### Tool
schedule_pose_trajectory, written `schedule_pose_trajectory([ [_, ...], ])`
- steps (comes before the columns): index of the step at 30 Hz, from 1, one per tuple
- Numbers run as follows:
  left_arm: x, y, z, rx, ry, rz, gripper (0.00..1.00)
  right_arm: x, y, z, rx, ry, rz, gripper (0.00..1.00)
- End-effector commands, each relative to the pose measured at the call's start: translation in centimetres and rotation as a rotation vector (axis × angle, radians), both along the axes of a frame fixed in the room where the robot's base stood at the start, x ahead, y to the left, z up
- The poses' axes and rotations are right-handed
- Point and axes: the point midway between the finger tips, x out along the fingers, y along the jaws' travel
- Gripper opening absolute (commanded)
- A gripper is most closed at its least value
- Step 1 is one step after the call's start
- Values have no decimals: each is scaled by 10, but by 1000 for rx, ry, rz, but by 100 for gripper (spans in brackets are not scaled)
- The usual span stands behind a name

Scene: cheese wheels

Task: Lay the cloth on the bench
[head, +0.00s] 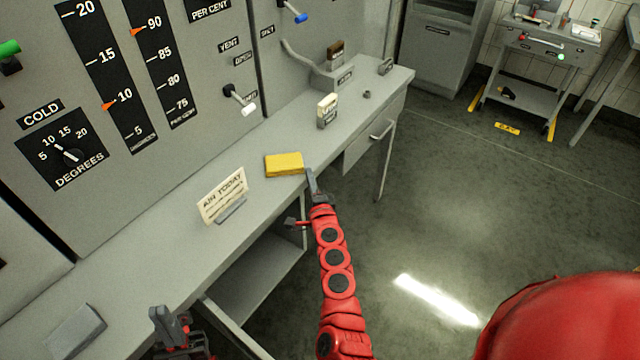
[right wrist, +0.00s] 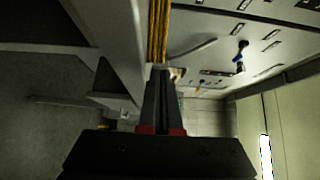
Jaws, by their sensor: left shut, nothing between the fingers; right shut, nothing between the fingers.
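A folded yellow cloth (head: 284,164) lies flat on the grey bench (head: 150,256), close to its front edge. In the right wrist view the cloth (right wrist: 158,32) is a thin yellow strip seen edge-on just beyond the fingertips. My right gripper (head: 312,178) is shut and empty, just right of the cloth at the bench's front edge; I cannot tell if it touches the cloth. It also shows in the right wrist view (right wrist: 161,76). My left gripper (head: 165,318) is shut and empty at the lower left, by the bench's front edge.
An "AIR TODAY" card (head: 222,196) stands on the bench left of the cloth. A grey block (head: 76,331) lies at the near left. A control panel rises behind. A trolley (head: 540,50) stands at the far right; floor between is clear.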

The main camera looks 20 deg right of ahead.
Motion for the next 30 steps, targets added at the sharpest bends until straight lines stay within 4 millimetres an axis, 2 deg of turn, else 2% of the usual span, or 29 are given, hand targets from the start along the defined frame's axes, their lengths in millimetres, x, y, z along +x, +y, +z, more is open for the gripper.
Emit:
schedule_pose_trajectory([
  [14,0,0,-1,0,0,0,0,6,4,1,0,-2,-3,0],
  [23,0,0,-17,0,0,0,0,32,28,-1,-2,-3,0,0],
  [30,0,0,-15,0,0,0,0,33,29,1,-1,-2,-3,0],
])
